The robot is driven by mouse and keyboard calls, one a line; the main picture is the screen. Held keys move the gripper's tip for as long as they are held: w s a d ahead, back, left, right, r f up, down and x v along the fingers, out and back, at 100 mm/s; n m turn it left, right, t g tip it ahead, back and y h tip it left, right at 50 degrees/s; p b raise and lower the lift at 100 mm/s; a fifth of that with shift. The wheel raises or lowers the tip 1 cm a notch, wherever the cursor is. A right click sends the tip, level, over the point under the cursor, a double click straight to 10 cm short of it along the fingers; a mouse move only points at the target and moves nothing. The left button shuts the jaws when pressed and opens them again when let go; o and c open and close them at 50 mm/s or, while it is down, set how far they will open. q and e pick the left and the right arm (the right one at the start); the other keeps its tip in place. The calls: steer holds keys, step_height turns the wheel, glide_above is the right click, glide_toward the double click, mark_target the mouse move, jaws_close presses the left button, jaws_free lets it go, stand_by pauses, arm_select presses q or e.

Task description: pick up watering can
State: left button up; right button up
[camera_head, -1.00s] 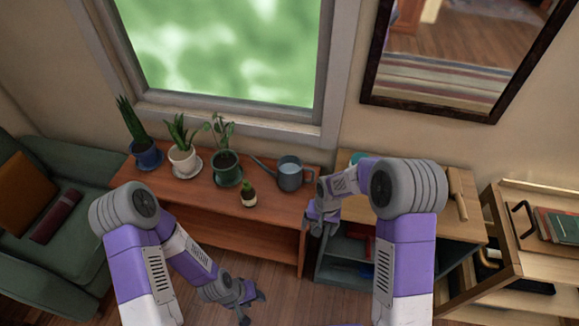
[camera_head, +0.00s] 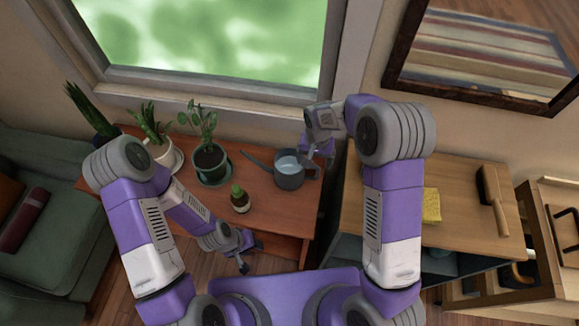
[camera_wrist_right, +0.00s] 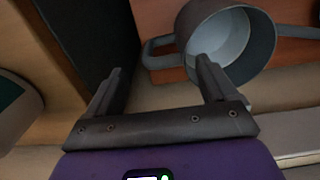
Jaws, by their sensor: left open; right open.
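A grey watering can (camera_head: 288,180) stands upright on the right part of the wooden bench, its spout pointing left and its handle on the right. My right gripper (camera_head: 322,158) is open and empty just right of the can, by the handle side. In the right wrist view the can (camera_wrist_right: 262,62) shows its open top, and its handle (camera_wrist_right: 150,58) lies ahead of the open fingers (camera_wrist_right: 160,72), nearer the right-hand finger. Contact cannot be told. My left gripper (camera_head: 245,252) is open and empty at the bench's front edge.
Potted plants, one in a green pot (camera_head: 211,165) and one in a small pot (camera_head: 240,201), stand left of the can on the bench (camera_head: 262,215). A wooden cabinet (camera_head: 455,215) with a yellow sponge (camera_head: 431,206) and a brush (camera_head: 492,197) is at right. The window wall is behind.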

mark_target(313, 168)
step_height(313, 168, down, 6)
steer(key=shift+r+b, duration=0.25)
steer(key=shift+b, duration=0.4)
steer(key=shift+r, duration=0.1)
jaws_close()
